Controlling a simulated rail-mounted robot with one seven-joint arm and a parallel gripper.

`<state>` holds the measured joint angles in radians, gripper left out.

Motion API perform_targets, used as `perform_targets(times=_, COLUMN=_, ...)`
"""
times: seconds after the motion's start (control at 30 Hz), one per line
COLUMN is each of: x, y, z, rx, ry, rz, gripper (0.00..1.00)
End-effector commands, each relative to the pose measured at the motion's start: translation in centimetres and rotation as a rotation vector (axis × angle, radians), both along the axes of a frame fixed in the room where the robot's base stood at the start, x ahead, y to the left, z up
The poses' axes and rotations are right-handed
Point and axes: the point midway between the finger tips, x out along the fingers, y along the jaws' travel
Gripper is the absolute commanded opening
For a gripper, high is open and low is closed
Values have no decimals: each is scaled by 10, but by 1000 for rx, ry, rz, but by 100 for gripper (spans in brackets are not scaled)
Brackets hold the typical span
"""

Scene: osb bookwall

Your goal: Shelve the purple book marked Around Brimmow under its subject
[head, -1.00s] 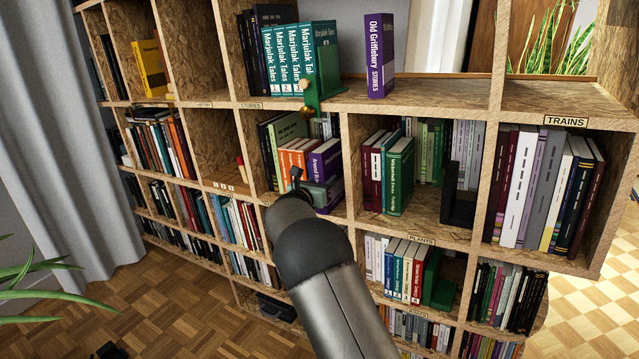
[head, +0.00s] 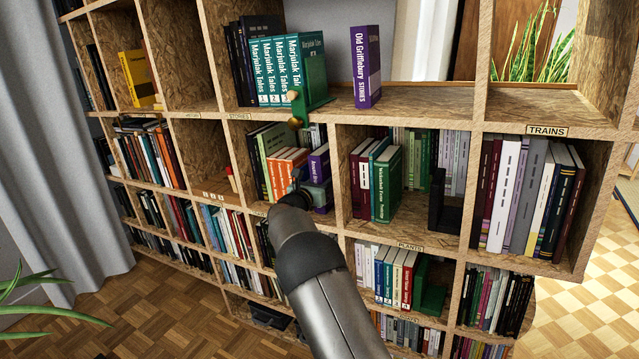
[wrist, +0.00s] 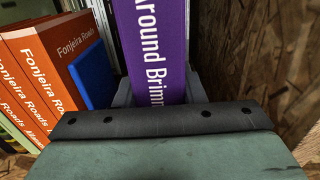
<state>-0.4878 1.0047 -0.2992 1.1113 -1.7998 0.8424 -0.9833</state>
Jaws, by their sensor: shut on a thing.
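The purple book marked Around Brimmow (head: 319,163) stands upright in a middle-row compartment, near its right divider. It fills the middle of the wrist view (wrist: 155,45), its spine facing me. My gripper (head: 316,194) is shut on this book, with a finger on each side of the spine in the wrist view (wrist: 158,92). Orange Fonjeira Roads books (head: 287,170) stand to its left in the same compartment. A blue piece (wrist: 92,76) shows between them and the purple book. The book's lower part is hidden behind my gripper. I cannot see this compartment's label.
Shelf labels read STORIES (head: 240,116), PLANTS (head: 410,246) and TRAINS (head: 547,131). A purple Old Griffebury book (head: 366,68) stands on the shelf above, right of green Marjulak Tales books (head: 286,70).

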Motion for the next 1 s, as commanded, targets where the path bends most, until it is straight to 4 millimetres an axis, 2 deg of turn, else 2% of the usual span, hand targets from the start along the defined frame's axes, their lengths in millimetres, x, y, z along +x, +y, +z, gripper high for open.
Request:
perform_targets(times=0.7, x=0, y=-1, z=0, rx=-1, ry=-6, rz=-1, gripper=0)
perform_targets(times=0.73, x=0, y=-1, z=0, rx=0, ry=-5, rz=-2, gripper=45)
perform_targets(times=0.8, x=0, y=-1, z=-1, rx=0, ry=-5, rz=-1, gripper=62)
perform_targets(times=1.0, x=0, y=-1, z=-2, rx=0, ry=-2, rz=-1, gripper=62)
